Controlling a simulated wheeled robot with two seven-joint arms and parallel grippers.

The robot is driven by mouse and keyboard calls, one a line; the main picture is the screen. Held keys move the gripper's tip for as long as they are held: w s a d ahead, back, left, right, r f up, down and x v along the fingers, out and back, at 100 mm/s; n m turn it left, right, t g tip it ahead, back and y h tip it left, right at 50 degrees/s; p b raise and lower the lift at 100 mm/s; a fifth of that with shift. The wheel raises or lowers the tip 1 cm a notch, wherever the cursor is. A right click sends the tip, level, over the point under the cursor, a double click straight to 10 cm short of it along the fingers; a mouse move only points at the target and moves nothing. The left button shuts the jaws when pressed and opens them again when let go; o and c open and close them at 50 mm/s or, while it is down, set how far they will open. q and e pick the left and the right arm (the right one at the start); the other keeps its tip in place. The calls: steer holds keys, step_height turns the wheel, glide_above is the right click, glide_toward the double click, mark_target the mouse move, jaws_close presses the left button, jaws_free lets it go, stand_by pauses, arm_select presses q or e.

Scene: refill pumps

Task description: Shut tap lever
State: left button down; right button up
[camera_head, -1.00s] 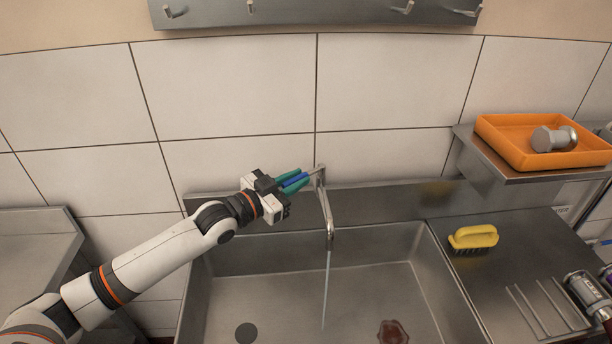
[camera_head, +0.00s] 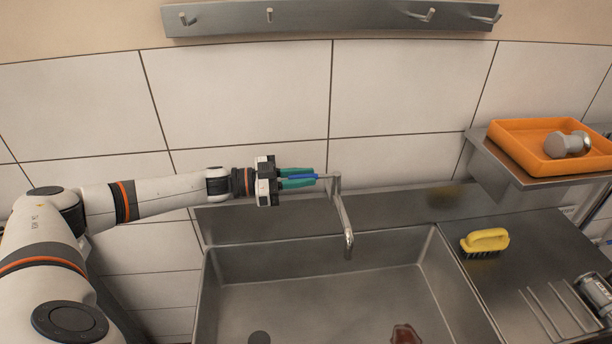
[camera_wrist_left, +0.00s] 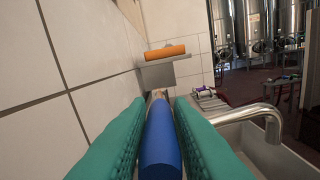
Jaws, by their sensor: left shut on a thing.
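The tap (camera_head: 341,212) rises at the back of the sink, its spout pointing to the front; its spout also shows in the left wrist view (camera_wrist_left: 268,112). No water stream shows below it. The blue tap lever (camera_wrist_left: 161,142) lies between the green fingers of my left gripper (camera_head: 313,177), pointing left from the tap, roughly along the wall. My left gripper is shut on the lever from the left, with a finger on each side. My right gripper is not in view.
The steel sink (camera_head: 216,300) is below, with a dark red object (camera_head: 405,335) at its lower edge. A yellow brush (camera_head: 485,241) lies on the right counter. An orange tray (camera_head: 500,143) holding a metal piece (camera_head: 567,144) sits on a shelf. A hook rail (camera_head: 340,20) is above.

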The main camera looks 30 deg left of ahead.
arm_select(q)
steer(key=shift+w+r, duration=0.1)
steer(key=shift+r, duration=0.05)
stand_by(0.3)
steer(key=c, duration=1.4)
jaws_free()
steer(key=shift+o, duration=0.5)
steer(key=shift+a, duration=0.1)
steer(key=shift+s+a+f, duration=0.2)
steer(key=shift+s+a, duration=0.05)
steer(key=b+v, duration=0.4)
steer(key=v, duration=0.7)
steer(key=shift+a, duration=0.2)
steer(key=shift+w+r, duration=0.1)
